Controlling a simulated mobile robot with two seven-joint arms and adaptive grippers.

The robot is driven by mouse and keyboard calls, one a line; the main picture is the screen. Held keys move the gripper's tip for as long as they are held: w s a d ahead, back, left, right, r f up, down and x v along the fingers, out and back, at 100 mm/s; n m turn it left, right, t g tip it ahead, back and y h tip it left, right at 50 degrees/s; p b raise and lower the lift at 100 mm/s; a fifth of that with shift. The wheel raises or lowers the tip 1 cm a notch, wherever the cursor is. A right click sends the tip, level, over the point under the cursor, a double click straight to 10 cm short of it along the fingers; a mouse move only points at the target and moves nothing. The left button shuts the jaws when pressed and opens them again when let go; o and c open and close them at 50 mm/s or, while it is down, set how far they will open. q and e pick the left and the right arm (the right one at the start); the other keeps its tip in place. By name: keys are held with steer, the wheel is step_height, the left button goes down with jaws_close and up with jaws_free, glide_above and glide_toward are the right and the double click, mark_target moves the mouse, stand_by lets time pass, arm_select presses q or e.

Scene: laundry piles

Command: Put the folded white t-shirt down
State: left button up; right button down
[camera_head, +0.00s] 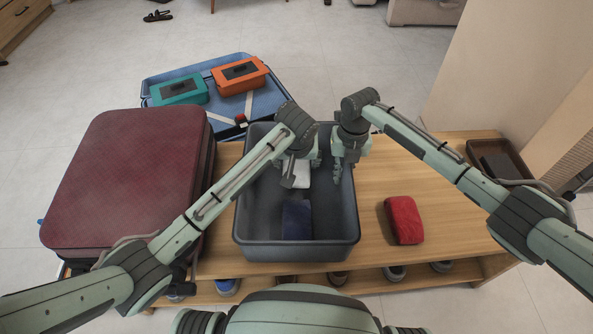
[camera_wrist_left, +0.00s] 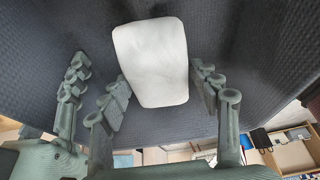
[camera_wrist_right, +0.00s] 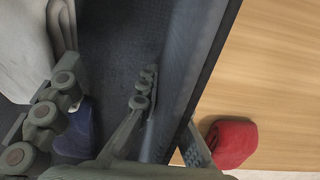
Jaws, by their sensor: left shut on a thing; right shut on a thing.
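The folded white t-shirt (camera_head: 303,174) is a small pale bundle inside the grey bin (camera_head: 241,215), near its far end. My left gripper (camera_head: 296,172) is shut on it, and the left wrist view shows the shirt (camera_wrist_left: 152,52) between the fingers. Whether the shirt touches the bin floor, I cannot tell. My right gripper (camera_head: 345,170) is at the bin's right rim. In the right wrist view one finger is inside and one outside the bin wall (camera_wrist_right: 188,70), so it is shut on that wall. Part of the shirt (camera_wrist_right: 22,45) shows there too.
A dark blue folded garment (camera_head: 297,220) lies in the bin's near half. A red folded garment (camera_head: 403,220) lies on the wooden bench (camera_head: 400,172). A closed maroon suitcase (camera_head: 130,180) stands left; an open blue suitcase (camera_head: 215,108) behind holds teal and orange cases. A dark tray (camera_head: 500,160) sits right.

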arm_select(q)
steer(key=shift+f, duration=1.6)
steer(key=shift+f, duration=0.1)
steer(key=o, duration=1.2)
steer(key=shift+o, duration=0.2)
steer(key=v, duration=1.2)
arm_select(e)
steer(key=c, duration=1.6)
jaws_free()
